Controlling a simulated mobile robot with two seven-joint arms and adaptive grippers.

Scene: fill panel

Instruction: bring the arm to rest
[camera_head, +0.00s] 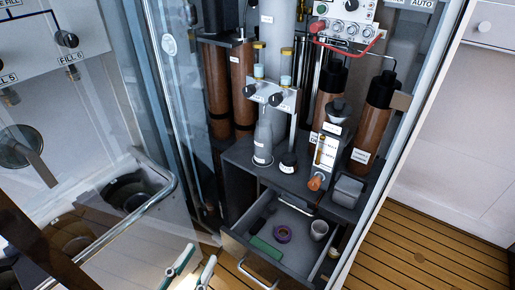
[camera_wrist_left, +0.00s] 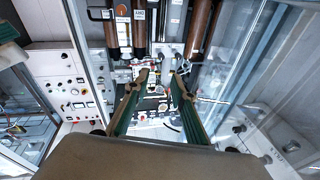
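My left gripper (camera_head: 200,255) shows at the bottom edge of the head view, with two green-sided fingers pointing up and apart. It also shows in the left wrist view (camera_wrist_left: 160,76), where the fingers stand apart with nothing between them. It is open and empty, in front of the open drawer (camera_head: 257,264) and left of its handle, as seen in the head view. Most of my left arm is out of the picture. My right gripper is in neither view.
The drawer holds a purple ring (camera_head: 282,234), a green block (camera_head: 265,248) and a light cup (camera_head: 319,230). A glass door (camera_head: 120,130) with a rail is at the left. Above are brown cylinders (camera_head: 376,120) and a control panel (camera_head: 345,28). Wooden floor (camera_head: 430,250) lies open at right.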

